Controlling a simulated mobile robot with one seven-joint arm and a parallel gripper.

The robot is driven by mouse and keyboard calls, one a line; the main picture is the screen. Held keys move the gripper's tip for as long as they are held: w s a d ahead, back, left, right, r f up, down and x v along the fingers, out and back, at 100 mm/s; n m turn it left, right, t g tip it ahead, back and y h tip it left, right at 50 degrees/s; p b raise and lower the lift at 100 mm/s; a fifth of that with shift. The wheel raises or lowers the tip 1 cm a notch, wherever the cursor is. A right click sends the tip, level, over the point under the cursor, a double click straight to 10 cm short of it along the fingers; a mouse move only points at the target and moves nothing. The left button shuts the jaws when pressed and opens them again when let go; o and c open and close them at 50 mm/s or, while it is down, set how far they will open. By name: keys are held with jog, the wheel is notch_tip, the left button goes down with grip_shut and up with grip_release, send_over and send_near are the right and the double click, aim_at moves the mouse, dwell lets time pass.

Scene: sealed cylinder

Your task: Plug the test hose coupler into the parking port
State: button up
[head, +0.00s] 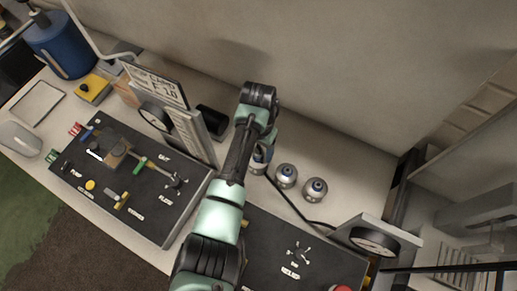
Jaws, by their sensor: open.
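A black hose (291,207) runs over the bench from beside the gauge box on the right to beside my forearm. I cannot make out its coupler at this size. I cannot tell which thing is the parking port. My gripper (267,142) points down beside that partly hidden piece; my arm covers most of its fingers. It is open.
A black panel (150,214) with valves and an upright sign (157,82) stand left. Another black panel (260,265) lies right of my arm, near a gauge (374,241) and a red button (343,288). A blue tank (62,45) stands far left. Bench right of the fittings is clear.

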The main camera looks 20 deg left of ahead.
dwell(0.5)
grip_shut()
jog(key=shift+r, duration=0.1)
dwell(1.2)
jog(key=shift+r+p, duration=2.95)
jog(key=shift+p, duration=0.3)
jog(key=shift+a+f, duration=0.1)
